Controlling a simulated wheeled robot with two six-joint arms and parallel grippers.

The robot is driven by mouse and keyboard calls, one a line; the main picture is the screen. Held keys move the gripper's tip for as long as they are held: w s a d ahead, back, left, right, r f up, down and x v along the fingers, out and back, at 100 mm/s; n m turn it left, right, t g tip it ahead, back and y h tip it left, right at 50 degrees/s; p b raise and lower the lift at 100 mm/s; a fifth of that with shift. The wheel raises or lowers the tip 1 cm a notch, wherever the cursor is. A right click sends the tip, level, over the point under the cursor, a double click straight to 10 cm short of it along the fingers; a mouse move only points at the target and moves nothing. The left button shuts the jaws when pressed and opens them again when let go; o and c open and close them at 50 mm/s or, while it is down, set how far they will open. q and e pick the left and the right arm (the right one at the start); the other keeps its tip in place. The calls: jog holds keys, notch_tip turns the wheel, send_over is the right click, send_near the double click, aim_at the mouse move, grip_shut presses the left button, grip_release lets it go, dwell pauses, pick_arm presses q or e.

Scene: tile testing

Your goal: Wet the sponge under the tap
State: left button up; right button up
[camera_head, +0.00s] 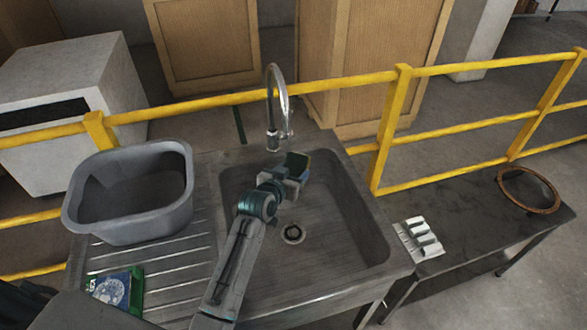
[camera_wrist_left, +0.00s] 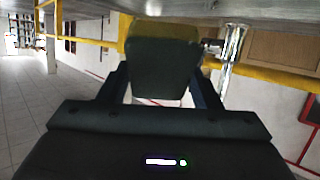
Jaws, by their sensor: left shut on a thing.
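The sponge (camera_head: 298,161), dark with a yellowish layer, is in my left gripper (camera_head: 285,182) above the back of the sink (camera_head: 345,235). In the left wrist view the sponge (camera_wrist_left: 163,68) fills the space between the two fingers, its yellow edge at the top. The chrome tap (camera_head: 272,98) curves over the back of the sink, and its spout end is just left of the sponge. The tap also shows close beside the sponge in the left wrist view (camera_wrist_left: 232,52). I see no running water. My right gripper is not in view.
A grey tub (camera_head: 130,215) stands on the ribbed drainboard (camera_head: 185,262), with a green packet (camera_head: 115,288) in front. A yellow railing (camera_head: 390,120) runs behind. A dark table (camera_head: 465,222) at right bears a white rack (camera_head: 420,240) and a brown ring (camera_head: 503,185).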

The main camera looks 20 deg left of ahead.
pick_arm(q)
jog(key=shift+s+d+r+p, duration=0.15)
jog(key=shift+s+d+p, duration=0.35)
jog(key=shift+d, duration=0.55)
jog(key=shift+s+d+p, duration=0.2)
jog(key=shift+s+d, duration=0.25)
jog(key=shift+d, duration=0.3)
jog(key=shift+s+d+p, duration=0.2)
jog(key=shift+s+d, duration=0.3)
jog(key=shift+d, duration=0.25)
jog(key=shift+s+d+p, duration=0.2)
jog(key=shift+s+d, duration=0.25)
jog(key=shift+d, duration=0.3)
